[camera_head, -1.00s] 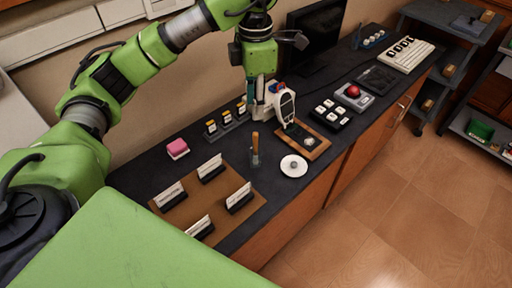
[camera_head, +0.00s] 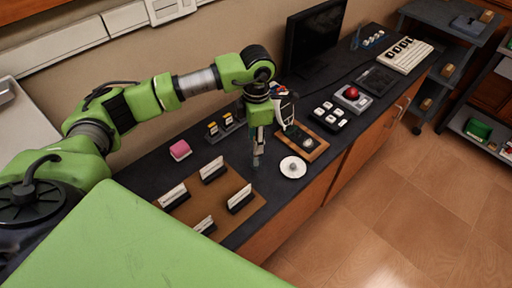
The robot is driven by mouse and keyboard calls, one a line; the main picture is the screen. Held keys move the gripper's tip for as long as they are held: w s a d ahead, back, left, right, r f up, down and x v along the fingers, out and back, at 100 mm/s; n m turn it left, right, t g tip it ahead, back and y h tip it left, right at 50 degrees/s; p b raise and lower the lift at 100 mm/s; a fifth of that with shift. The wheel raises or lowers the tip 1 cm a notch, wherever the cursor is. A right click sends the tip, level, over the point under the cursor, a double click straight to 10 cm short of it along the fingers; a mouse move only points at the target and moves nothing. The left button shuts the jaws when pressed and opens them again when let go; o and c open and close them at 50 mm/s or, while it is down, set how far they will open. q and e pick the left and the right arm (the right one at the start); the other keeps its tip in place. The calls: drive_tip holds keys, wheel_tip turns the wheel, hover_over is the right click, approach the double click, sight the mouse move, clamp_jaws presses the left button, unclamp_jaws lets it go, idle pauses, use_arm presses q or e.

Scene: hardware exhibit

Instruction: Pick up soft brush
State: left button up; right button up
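My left gripper (camera_head: 258,157) points straight down over the dark counter, just left of the white round dish. It covers the spot where an upright, wooden-handled tool, likely the soft brush, showed earlier. The brush is now hidden behind the gripper, or too small to make out. I cannot tell whether the fingers are open or shut, or whether they touch the brush. My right gripper is not in view.
The white dish (camera_head: 293,167) stands close to the right of the gripper. A brown board (camera_head: 224,193) with several card holders lies in front. A wooden tray (camera_head: 318,148), a pink block (camera_head: 180,149) and a black monitor (camera_head: 314,36) are nearby.

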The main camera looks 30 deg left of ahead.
use_arm(q)
drive_tip(key=shift+f, duration=0.45)
clamp_jaws()
